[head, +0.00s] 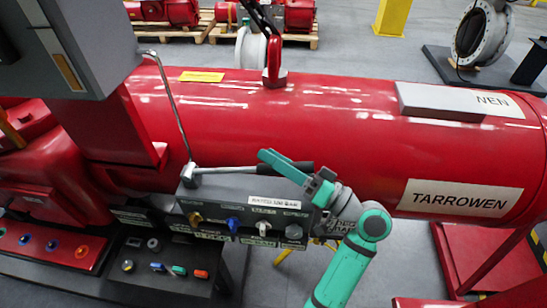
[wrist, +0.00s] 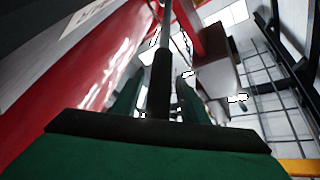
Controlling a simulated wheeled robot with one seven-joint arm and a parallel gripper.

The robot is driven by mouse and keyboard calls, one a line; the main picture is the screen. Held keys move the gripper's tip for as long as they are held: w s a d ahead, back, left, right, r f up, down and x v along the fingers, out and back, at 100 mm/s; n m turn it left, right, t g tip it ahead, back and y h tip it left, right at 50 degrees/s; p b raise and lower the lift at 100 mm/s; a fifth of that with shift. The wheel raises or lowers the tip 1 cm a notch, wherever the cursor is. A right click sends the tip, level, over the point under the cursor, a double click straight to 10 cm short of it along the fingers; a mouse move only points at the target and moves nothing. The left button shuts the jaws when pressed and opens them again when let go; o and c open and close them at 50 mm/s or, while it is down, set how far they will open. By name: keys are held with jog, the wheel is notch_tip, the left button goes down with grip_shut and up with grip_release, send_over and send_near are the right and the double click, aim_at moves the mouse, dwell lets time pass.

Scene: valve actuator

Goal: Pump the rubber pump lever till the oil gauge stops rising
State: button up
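The pump lever (head: 245,168) is a silver rod with a black rubber handle, lying nearly level above the dark control box (head: 250,210). My teal gripper (head: 298,172) is at the handle's right end, with one finger on the far side and the other on the near side. In the wrist view the black handle (wrist: 161,85) runs between the two green fingers (wrist: 158,98). Gaps show beside the handle, so the fingers look open around it; contact is unclear. I cannot make out the oil gauge in either view.
A large red cylinder (head: 330,120) lies behind the box. A thin metal rod (head: 172,100) rises on the left. Coloured knobs (head: 232,223) line the box front. A panel with small buttons (head: 160,268) is at lower left.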

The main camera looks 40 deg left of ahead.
jog(key=shift+d, duration=0.1)
jog(key=v, duration=1)
jog(key=shift+d+f, duration=0.1)
jog(key=shift+d, duration=0.2)
